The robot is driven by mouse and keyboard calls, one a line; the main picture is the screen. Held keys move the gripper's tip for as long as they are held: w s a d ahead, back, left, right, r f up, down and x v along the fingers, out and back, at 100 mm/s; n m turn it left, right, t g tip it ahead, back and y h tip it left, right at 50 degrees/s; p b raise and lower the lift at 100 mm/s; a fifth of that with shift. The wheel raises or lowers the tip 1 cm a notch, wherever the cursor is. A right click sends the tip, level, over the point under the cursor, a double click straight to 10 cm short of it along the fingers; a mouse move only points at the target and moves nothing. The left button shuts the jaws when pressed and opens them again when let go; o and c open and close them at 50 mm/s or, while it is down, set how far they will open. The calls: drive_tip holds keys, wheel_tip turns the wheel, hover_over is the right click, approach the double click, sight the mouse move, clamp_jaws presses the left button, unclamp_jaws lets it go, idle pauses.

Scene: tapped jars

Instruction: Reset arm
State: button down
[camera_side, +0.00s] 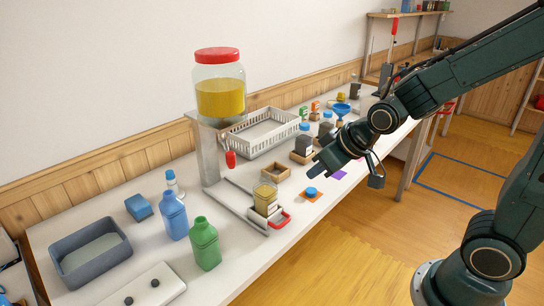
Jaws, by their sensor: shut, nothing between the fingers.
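My gripper (318,166) is shut and empty. It hangs above the white table near its front edge, right of the middle of the view. A large glass jar (220,98) with a red lid and yellow liquid stands on a grey pillar at the back. A blue cap (311,191) lies on an orange square just below my gripper.
A white basket (262,134), a small wooden tray (276,172) and dark blue-capped bottles (304,141) stand behind my gripper. A blue bottle (174,215), a green bottle (205,244) and a grey bin (91,252) stand at left. Open floor (340,255) lies in front of the table.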

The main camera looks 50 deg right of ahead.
drive_tip(key=s+r+g, duration=0.1)
drive_tip(key=s+r, duration=0.3)
drive_tip(key=s, duration=0.4)
drive_tip(key=s+r, duration=0.5)
drive_tip(key=s, duration=0.3)
drive_tip(key=shift+d+g, duration=0.2)
drive_tip(key=shift+g, duration=0.2)
